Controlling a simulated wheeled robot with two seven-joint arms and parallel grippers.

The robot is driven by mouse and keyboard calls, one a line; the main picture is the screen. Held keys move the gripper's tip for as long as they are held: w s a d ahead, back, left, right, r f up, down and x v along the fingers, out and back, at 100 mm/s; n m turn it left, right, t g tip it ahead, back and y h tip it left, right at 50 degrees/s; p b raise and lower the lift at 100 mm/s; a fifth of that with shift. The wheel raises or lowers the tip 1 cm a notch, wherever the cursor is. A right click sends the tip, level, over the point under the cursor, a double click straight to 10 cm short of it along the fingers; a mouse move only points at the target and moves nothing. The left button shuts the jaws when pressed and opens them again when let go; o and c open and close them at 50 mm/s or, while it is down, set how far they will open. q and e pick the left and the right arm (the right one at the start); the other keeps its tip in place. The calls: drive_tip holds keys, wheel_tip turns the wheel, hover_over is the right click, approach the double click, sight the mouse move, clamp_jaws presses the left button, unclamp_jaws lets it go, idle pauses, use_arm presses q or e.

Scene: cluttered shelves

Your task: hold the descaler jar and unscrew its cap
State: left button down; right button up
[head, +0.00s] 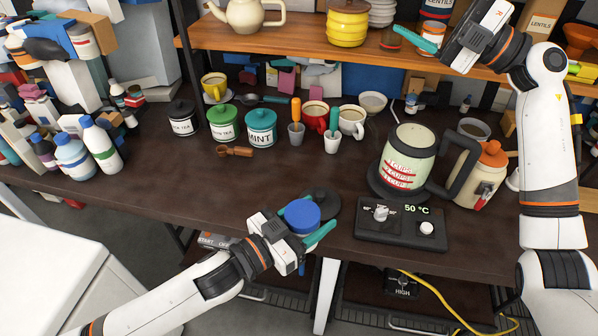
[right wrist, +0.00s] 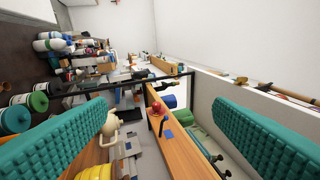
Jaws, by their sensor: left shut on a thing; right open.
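The descaler jar shows in the head view only as a round blue cap (head: 303,218) seen from above; its body is hidden under the cap and my gripper. My left gripper (head: 307,220) is shut on the jar, with one teal finger on each side of the cap. It is at the front part of the dark counter. My right gripper (head: 418,38) is up by the shelf at the top right, far from the jar. In the right wrist view its two teal fingers (right wrist: 160,110) are wide apart with nothing held between them.
A dark round disc (head: 322,203) lies on the counter right behind the jar. A control panel (head: 402,228) and a glass kettle (head: 408,157) stand to the right. Canisters, mugs and utensils line the back. The counter left of the jar is clear.

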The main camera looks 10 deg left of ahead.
drive_tip(key=s+a+f+n+g+h, duration=0.2)
drive_tip(key=s+a+g+h, duration=0.35)
drive_tip(key=a, duration=0.65)
drive_tip(key=m+t+h, duration=0.1)
drive_tip(key=m+h, duration=0.2)
drive_tip(key=h, duration=1.2)
hover_over(299, 212)
wheel_tip(299, 212, down, 18)
drive_tip(key=shift+a+r, duration=0.15)
drive_tip(key=shift+r, duration=0.05)
drive_tip(key=shift+f+h, duration=0.25)
drive_tip(key=shift+f, duration=0.05)
wheel_tip(299, 212, down, 8)
drive_tip(key=shift+r, duration=0.15)
